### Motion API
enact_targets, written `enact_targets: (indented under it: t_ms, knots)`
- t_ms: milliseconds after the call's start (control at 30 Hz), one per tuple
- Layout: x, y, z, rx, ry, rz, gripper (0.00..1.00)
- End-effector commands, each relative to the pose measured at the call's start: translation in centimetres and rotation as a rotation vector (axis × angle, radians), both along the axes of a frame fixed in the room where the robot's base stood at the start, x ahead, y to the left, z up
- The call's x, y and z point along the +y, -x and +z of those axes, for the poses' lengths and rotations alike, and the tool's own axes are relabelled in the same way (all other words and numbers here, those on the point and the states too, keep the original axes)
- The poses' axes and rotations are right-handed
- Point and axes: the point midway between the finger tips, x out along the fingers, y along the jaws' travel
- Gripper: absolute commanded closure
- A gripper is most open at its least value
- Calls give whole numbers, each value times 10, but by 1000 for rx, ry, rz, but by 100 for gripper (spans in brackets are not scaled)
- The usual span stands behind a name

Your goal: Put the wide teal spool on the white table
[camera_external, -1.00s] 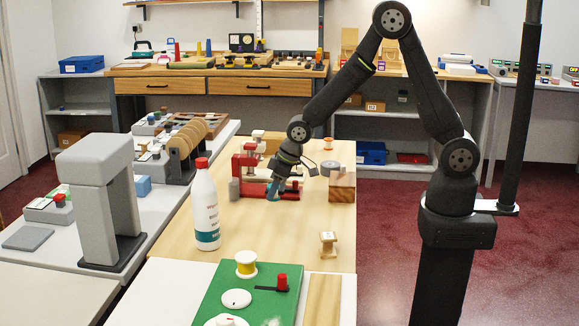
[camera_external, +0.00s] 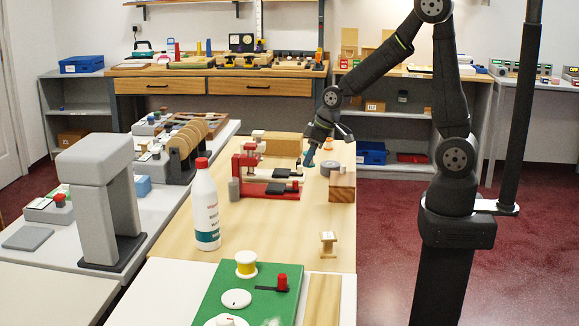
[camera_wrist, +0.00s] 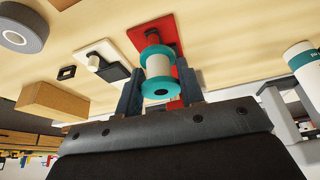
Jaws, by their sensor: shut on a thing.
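The wide teal spool (camera_wrist: 158,72), with teal flanges and a pale core, sits between the two fingers of my gripper (camera_wrist: 160,88) in the wrist view. My gripper is shut on it. In the external view, my gripper (camera_external: 309,160) holds the spool (camera_external: 308,158) above the wooden table, just left of a grey roll. The spool is small and partly hidden there.
Red and white clamp stands (camera_external: 262,180) stand left of my gripper. A grey roll (camera_external: 330,168) and a wooden block (camera_external: 342,188) are at the right edge. A white bottle (camera_external: 205,210), a small wooden spool (camera_external: 328,243) and a green board (camera_external: 215,295) with a yellow spool are nearer.

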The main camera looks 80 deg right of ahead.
Motion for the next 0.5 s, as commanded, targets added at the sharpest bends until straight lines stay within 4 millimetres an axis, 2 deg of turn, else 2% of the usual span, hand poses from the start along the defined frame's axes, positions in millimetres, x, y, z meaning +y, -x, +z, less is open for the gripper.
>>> enact_targets:
  t_ms: [167, 500]
  knots:
    - [13, -5, -9, 2, -1, 4, 90]
    - [75, -46, -54, 3, 0, 5, 90]
